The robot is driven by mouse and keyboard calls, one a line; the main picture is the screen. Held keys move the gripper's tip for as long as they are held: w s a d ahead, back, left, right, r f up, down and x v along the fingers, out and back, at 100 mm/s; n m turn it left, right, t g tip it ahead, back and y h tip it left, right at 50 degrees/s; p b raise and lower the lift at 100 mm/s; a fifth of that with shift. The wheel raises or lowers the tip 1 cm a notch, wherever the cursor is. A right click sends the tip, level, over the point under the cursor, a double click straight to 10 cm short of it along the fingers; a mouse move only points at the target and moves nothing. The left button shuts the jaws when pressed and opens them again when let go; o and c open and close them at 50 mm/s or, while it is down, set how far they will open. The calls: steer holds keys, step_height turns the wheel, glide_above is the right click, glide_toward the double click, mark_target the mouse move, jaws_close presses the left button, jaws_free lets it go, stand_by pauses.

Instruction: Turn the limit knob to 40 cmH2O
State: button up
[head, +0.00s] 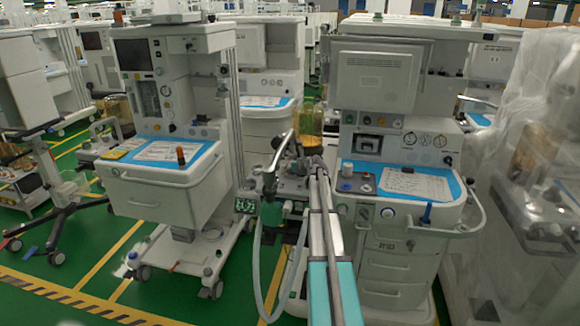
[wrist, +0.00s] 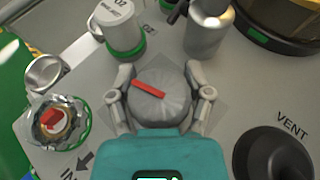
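The limit knob (wrist: 158,106) is a round grey knob with a red pointer bar on top, seen from above in the wrist view. The bar runs nearly crosswise, its right end slightly lower. My gripper (wrist: 160,97) has one finger on each side of the knob. The fingers are spread, and narrow gaps seem to show between them and the knob. I cannot tell whether either touches. The teal gripper body covers the near side of the panel. No scale numbers around the knob are readable. In the head view the knob is not distinguishable behind my arm.
Around the knob are a grey port with a green ring (wrist: 118,30), a metal cylinder (wrist: 208,30), a red-centred fitting (wrist: 57,122) and a dark round VENT part (wrist: 272,158).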

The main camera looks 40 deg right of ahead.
steer(key=c, duration=0.5)
steer(key=shift+m+h, duration=0.3)
steer(key=shift+s+d+m+g+h, duration=0.15)
steer(key=shift+m+g+h, duration=0.15)
steer(key=shift+m+h, duration=0.8)
steer(key=shift+d+m+g+h, duration=0.1)
steer(key=shift+m+g+h, duration=0.2)
steer(key=shift+m+h, duration=0.3)
steer(key=shift+d+m+h, duration=0.15)
steer(key=shift+m+h, duration=0.15)
steer(key=shift+h, duration=0.3)
steer(key=o, duration=1)
steer(key=shift+f+n+y, duration=0.1)
steer(key=shift+n+y, duration=0.4)
steer(key=shift+y, duration=0.1)
